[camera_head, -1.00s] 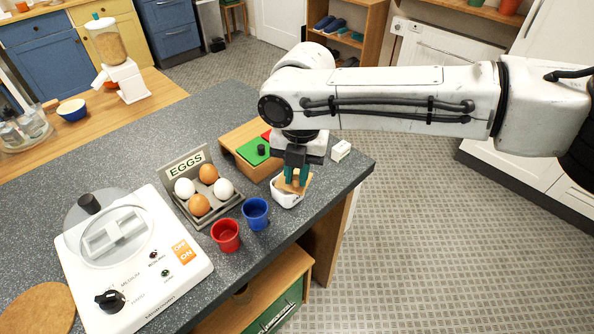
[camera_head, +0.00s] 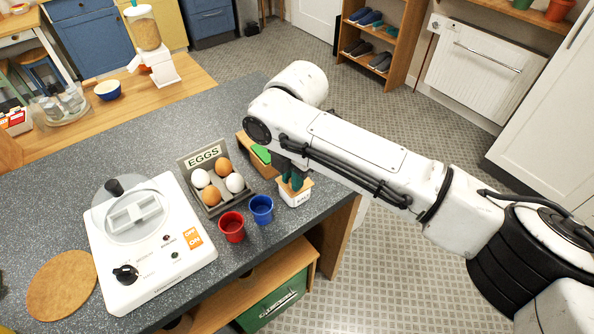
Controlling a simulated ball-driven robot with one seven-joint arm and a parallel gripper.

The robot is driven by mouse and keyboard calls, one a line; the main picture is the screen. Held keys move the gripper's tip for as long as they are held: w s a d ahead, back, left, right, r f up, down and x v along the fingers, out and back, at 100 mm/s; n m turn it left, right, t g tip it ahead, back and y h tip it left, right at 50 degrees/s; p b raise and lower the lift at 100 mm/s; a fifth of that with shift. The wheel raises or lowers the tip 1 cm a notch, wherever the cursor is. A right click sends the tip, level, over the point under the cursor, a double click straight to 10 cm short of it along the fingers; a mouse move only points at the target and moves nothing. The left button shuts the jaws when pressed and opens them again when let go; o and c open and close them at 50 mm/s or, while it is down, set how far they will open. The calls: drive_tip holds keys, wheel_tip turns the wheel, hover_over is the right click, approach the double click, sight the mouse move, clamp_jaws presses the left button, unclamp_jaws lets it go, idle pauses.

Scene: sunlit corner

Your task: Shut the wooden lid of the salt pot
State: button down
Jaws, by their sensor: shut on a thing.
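The salt pot (camera_head: 295,199) is a small white pot with dark lettering, standing near the right end of the grey counter. Its wooden lid (camera_head: 304,186) shows at the top of the pot and looks close to level. Whether it sits fully flush is too small to tell. My gripper (camera_head: 292,185), with dark green fingers, points down from the arm and is shut on the wooden lid. The fingers hide part of the lid, and my arm covers the area behind the pot.
An egg tray (camera_head: 215,209) with several eggs stands left of the pot. A blue cup (camera_head: 261,209) and a red cup (camera_head: 232,227) stand in front of the tray. A white appliance (camera_head: 160,262) stands at left.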

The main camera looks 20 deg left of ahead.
drive_tip(key=c, duration=1.1)
unclamp_jaws()
drive_tip(key=shift+o, duration=0.2)
wheel_tip(320, 180, up, 11)
drive_tip(key=b, duration=0.1)
drive_tip(key=shift+s+d+f, duration=0.15)
drive_tip(key=shift+d, duration=0.15)
